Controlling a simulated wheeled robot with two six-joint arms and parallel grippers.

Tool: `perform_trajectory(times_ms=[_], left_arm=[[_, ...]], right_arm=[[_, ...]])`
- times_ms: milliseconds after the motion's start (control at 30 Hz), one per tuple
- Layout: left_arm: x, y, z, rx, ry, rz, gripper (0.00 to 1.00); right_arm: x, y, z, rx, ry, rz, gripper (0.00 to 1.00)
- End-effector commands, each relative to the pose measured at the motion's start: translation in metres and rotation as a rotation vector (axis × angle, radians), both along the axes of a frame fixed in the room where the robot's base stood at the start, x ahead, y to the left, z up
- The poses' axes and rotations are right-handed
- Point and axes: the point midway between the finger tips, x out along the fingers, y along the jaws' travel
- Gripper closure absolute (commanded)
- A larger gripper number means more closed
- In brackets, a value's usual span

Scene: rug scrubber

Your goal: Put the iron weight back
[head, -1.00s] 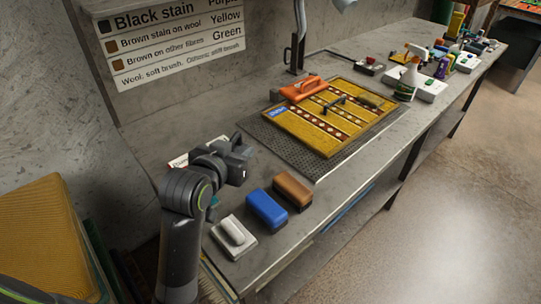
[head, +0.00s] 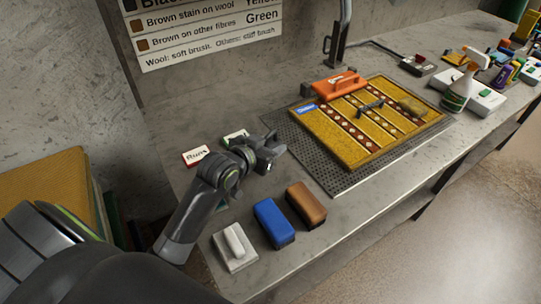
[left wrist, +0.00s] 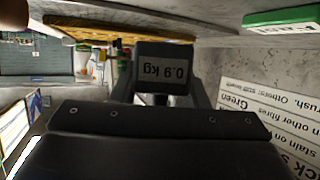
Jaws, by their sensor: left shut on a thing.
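The iron weight (left wrist: 164,72) is a dark block marked "0.9 kg", upside down in the left wrist view. My left gripper (head: 276,150) is shut on it, with a finger at each side of the block. There the weight is hard to tell apart from the dark fingers. Whether it touches the bench cannot be told. My right gripper is not in view.
A yellow rug (head: 352,146) with brown bands lies on the perforated mat (head: 335,182). An orange tool (head: 338,86) is at its back edge.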

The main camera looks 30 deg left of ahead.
Motion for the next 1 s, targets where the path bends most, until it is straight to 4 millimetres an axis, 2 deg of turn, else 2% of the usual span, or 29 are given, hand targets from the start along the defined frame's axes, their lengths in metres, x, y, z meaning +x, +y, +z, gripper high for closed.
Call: perform_trajectory(times_ms=[300,633,1000], left_arm=[[0.0,-0.001,-0.032,-0.001,-0.007,0.0,1.0],[0.0,-0.001,-0.035,0.0,-0.009,0.0,1.0],[0.0,-0.001,-0.046,-0.002,-0.005,0.0,1.0]], right_arm=[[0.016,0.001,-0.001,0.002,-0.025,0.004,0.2],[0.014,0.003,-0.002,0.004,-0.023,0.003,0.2],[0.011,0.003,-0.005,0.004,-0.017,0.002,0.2]])
